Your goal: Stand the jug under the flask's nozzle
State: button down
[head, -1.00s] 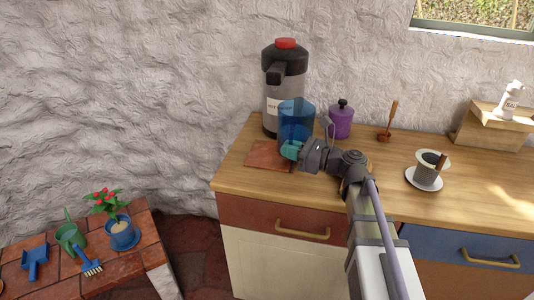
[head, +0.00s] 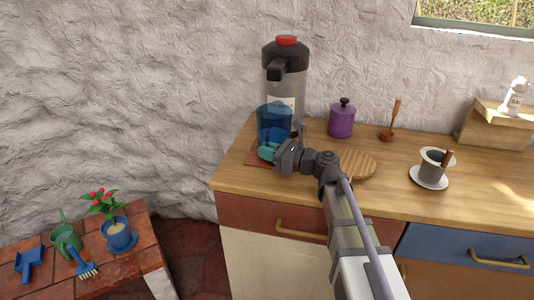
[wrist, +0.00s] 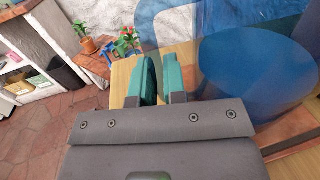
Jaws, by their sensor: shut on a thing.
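The jug (head: 274,118) is clear blue and looks upright, in front of the flask's lower body in the head view. The flask (head: 288,90) is grey with a black top and a red button. Its black nozzle (head: 275,72) points forward, and the jug shows below it in the picture. My gripper (head: 268,151) has teal fingers and is shut on the jug at its near side. The jug also fills the right of the wrist view (wrist: 260,75), beside the fingers (wrist: 160,82). The gripper partly hides the jug's base, so I cannot tell whether it touches the tile.
A reddish tile (head: 252,158) lies on the counter in front of the flask. A purple canister (head: 342,119), a wooden spoon in a holder (head: 390,122), a round board (head: 358,164) and a cup on a saucer (head: 430,177) stand to the right.

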jog(key=c, duration=1.2)
grip_release()
jog(key=v, duration=1.2)
jog(key=shift+s+r, duration=0.1)
